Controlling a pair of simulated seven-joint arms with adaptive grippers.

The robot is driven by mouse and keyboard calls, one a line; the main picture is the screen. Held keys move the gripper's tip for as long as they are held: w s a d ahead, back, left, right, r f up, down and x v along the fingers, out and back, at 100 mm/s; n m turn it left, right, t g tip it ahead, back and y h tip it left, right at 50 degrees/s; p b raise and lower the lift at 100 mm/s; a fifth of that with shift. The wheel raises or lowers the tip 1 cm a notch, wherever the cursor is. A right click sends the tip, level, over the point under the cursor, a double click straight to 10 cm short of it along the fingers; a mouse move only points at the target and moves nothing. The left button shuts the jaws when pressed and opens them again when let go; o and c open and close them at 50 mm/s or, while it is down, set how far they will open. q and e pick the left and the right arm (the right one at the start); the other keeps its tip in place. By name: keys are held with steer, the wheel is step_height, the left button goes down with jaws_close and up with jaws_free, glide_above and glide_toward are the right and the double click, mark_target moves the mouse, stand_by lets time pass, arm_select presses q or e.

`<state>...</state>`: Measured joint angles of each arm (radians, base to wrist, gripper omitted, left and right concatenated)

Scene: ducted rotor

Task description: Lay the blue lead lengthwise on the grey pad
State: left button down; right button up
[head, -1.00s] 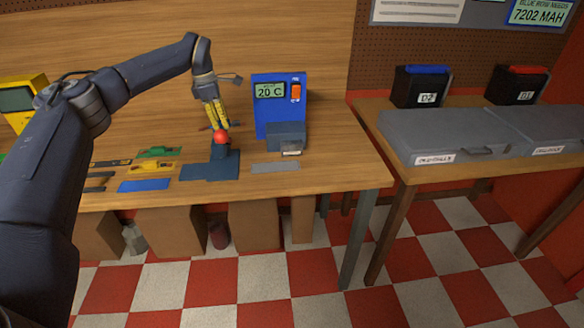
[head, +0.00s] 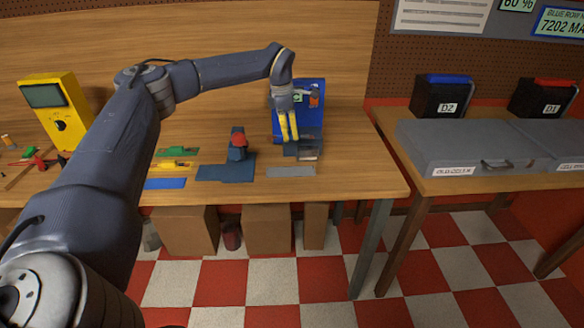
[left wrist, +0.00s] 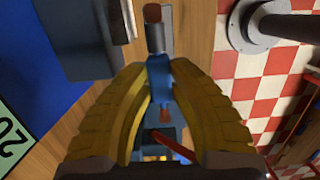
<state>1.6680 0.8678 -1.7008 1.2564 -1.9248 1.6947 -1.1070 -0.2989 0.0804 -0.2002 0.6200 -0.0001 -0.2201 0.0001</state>
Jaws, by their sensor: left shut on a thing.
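My left gripper (head: 288,138) is above the bench, in front of the blue unit and a little above and behind the grey pad (head: 291,171). In the left wrist view its yellow fingers are closed on the blue lead (left wrist: 160,78). The lead has a blue body, a grey section and a brown tip pointing to the top of that view, and a copper-coloured end between the fingers. I cannot make out the lead in the head view. The grey pad lies flat and bare at the bench's front edge. My right gripper is not in view.
The blue unit (head: 311,125) with a dark grey box (head: 303,148) at its front stands just behind the pad. A dark stand with a red top (head: 239,141) is left of it. Green, yellow and blue pieces lie further left. The bench's right end is clear.

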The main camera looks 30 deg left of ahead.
mark_target(292, 172)
arm_select(q)
step_height(292, 172, down, 14)
steer(key=shift+r, duration=0.1)
stand_by(0.6)
steer(key=c, duration=1.3)
jaws_free()
